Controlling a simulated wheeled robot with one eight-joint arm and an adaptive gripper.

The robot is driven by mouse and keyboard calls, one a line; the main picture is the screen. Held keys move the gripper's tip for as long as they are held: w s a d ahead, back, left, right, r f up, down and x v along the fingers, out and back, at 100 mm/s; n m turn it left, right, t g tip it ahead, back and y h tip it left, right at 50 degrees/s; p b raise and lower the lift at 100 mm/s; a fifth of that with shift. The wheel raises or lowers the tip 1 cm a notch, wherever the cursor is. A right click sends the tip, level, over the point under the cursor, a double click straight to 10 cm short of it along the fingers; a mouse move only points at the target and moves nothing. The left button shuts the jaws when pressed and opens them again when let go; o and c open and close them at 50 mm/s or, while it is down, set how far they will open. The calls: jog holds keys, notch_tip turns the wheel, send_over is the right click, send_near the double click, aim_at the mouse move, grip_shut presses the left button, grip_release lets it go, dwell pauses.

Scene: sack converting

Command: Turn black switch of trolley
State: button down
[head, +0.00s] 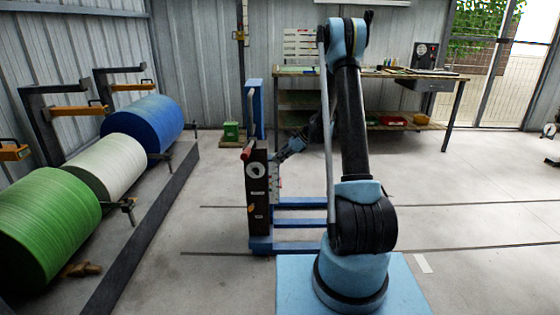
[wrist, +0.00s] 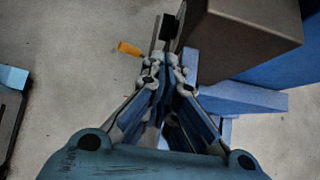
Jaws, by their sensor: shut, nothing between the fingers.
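The trolley has a blue frame (head: 290,238) low on the floor and an upright dark box (head: 258,215) with a white round mark on its face. In the wrist view the brown-grey box (wrist: 245,35) is at the upper right, beside the fingertips. My gripper (head: 280,157) is just right of the box's top in the head view, partly behind my own arm. In the wrist view my gripper (wrist: 168,50) is shut and empty, its tips close to the box's left side. Dark narrow pieces sit at the tips; I cannot tell whether one is the black switch.
An orange piece (wrist: 130,48) sticks out left of the fingertips. Green (head: 45,225), white (head: 105,165) and blue (head: 145,122) rolls lie along the left behind a dark floor rail. A workbench (head: 455,100) stands at the back. The floor on the right is open.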

aim_at(264, 172)
jog(key=x, duration=1)
jog(key=shift+a+f, duration=0.1)
jog(key=shift+a, duration=0.15)
